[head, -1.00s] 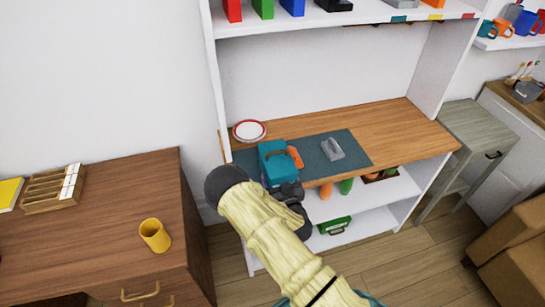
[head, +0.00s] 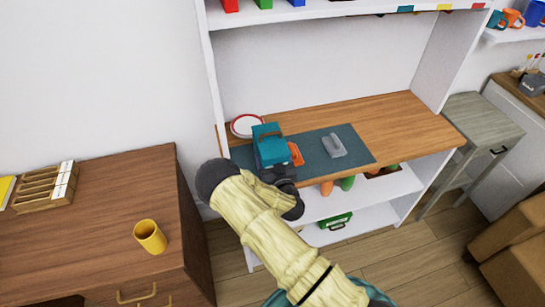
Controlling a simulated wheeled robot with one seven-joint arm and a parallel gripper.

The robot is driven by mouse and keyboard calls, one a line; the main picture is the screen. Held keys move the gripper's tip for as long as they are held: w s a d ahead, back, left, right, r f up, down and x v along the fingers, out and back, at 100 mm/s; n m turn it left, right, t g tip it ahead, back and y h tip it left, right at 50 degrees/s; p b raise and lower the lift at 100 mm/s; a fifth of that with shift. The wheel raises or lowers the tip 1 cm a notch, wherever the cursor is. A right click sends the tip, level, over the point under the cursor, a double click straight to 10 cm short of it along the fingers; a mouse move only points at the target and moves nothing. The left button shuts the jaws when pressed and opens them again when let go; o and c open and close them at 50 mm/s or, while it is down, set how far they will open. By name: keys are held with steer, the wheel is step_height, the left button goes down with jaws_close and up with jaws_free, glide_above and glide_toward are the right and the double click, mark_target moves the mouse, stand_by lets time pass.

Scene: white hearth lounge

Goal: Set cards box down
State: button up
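The teal cards box (head: 270,148) is over the left end of the dark mat (head: 355,138) on the wooden shelf (head: 400,115). My arm reaches in from the bottom, and my dark gripper (head: 278,172) is at the near side of the box. The fingertips are hidden by my wrist and the box. The box moves together with my gripper, so it appears held. I cannot tell whether its underside touches the mat.
An orange object (head: 296,154) is close to the box's right side. A grey tool (head: 334,146) lies farther right on the mat. A red-rimmed white plate (head: 244,125) is behind left. The shelf's right part is bare. A yellow mug (head: 150,236) stands on the left desk.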

steer(key=shift+s+d, duration=0.1)
steer(key=shift+s, duration=0.05)
steer(key=shift+f, duration=0.15)
steer(key=o, duration=0.8)
steer(key=shift+c, duration=0.2)
steer(key=b+v, duration=0.1)
steer(key=v, duration=1.1)
steer(key=shift+b, duration=0.35)
steer(key=shift+r, duration=0.2)
